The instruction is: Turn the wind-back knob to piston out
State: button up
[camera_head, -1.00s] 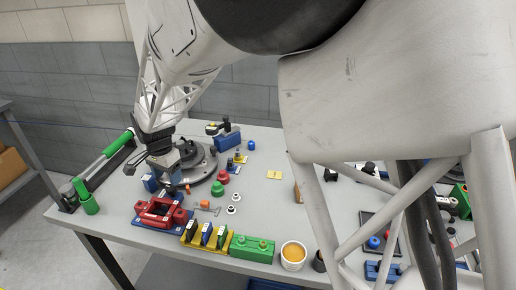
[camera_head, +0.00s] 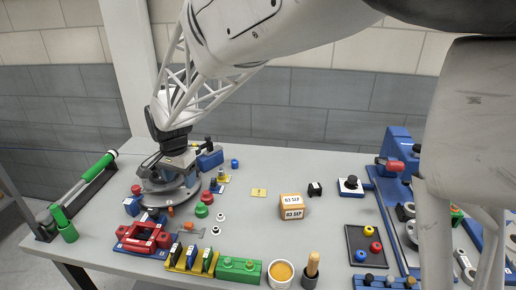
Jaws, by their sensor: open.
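My gripper (camera_head: 168,160) is at the left back of the bench, over a grey round disc (camera_head: 182,197) on a dark base. It is small in this view, and its jaws appear apart with nothing clearly between them. A black knob on a white and blue base (camera_head: 351,187) stands right of centre, well away from my gripper. A red caliper-like part (camera_head: 143,239) sits on a blue plate at the front left. I cannot read any piston marking, and I cannot tell for sure which part is the wind-back knob.
A box marked 03 SEP (camera_head: 291,207), an orange-filled cup (camera_head: 280,272) and a green block (camera_head: 238,268) stand on the grey bench (camera_head: 320,235). A dark tray (camera_head: 367,245) and blue fixture (camera_head: 393,165) are at right. The middle back is clear.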

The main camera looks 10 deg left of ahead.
jog(key=d+r, duration=0.2)
jog(key=d, duration=0.6)
jog(key=d+r, duration=0.3)
jog(key=d, duration=0.6)
jog(key=shift+s+d+r+n, duration=0.3)
jog(key=shift+s, duration=0.1)
jog(key=shift+g+h, duration=0.3)
jog(key=shift+h, duration=0.1)
jog(key=a+f, duration=0.3)
jog(key=a, duration=0.6)
jog(key=s+a+f, duration=0.1)
jog(key=a+f, duration=0.2)
jog(key=a, duration=0.7)
jog(key=a+f, duration=0.4)
jog(key=a, duration=0.5)
jog(key=shift+s+a, duration=0.15)
jog(key=shift+s, duration=0.05)
